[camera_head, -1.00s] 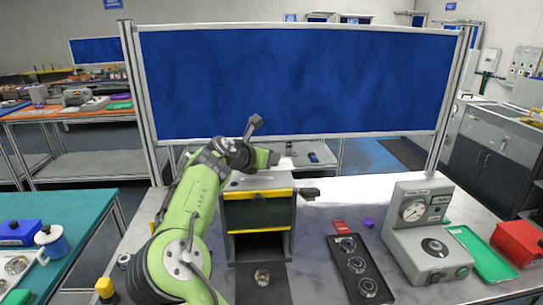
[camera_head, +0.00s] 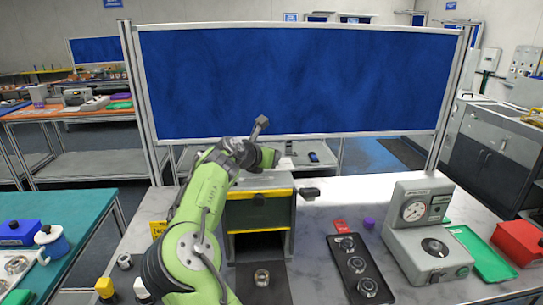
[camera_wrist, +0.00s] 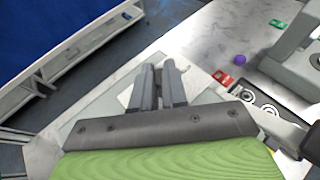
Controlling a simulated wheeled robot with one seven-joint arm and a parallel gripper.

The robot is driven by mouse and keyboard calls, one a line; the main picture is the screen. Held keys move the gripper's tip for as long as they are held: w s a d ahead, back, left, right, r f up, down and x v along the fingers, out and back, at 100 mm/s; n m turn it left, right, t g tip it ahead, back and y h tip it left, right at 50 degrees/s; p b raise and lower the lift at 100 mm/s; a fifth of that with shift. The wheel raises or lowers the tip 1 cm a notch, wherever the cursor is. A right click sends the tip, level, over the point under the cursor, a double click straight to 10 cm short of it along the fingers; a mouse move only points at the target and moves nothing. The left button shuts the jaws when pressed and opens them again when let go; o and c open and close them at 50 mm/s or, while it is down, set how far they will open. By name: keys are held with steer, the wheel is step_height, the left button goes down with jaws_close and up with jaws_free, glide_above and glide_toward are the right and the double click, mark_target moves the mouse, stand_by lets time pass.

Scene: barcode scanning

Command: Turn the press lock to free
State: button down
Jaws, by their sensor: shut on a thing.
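The press (camera_head: 259,212) is a grey-green box with yellow stripes and an open front. It stands on the marbled table in front of the blue panel. In the wrist view, my gripper (camera_wrist: 158,80) has its two grey fingers close together over the pale top of the press. The fingers are shut on a small part there, the press lock, which they mostly hide. I cannot read the lock's angle or markings. In the head view my green arm reaches from the lower left to above the press top, and the fingertips cannot be made out.
A dark handle (camera_head: 309,192) sticks out at the press's right. A round metal part (camera_head: 262,277) lies on the dark mat in front. A black tray (camera_head: 357,270) of round parts and a grey gauge device (camera_head: 427,240) stand to the right. A purple piece (camera_head: 369,223) lies between.

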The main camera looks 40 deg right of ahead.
steer(key=shift+f, duration=0.1)
steer(key=n+t+b, duration=0.1)
steer(key=n+t+y+b, duration=0.1)
steer(key=b, duration=0.1)
steer(key=n+t+b, duration=0.1)
steer(key=shift+s+d+f+t+y, duration=0.1)
steer(key=shift+s+d+t+y, duration=0.05)
steer(key=shift+s+t+y, duration=0.15)
steer(key=shift+s+d+n+t+y+b, duration=0.1)
steer(key=shift+n+t+y+b, duration=0.85)
steer(key=shift+n, duration=0.25)
steer(key=shift+n+t+y, duration=0.55)
steer(key=shift+n+y, duration=0.2)
steer(key=shift+n, duration=0.15)
steer(key=c, duration=1.2)
jaws_free()
steer(key=shift+o, duration=0.2)
steer(key=shift+r, duration=0.2)
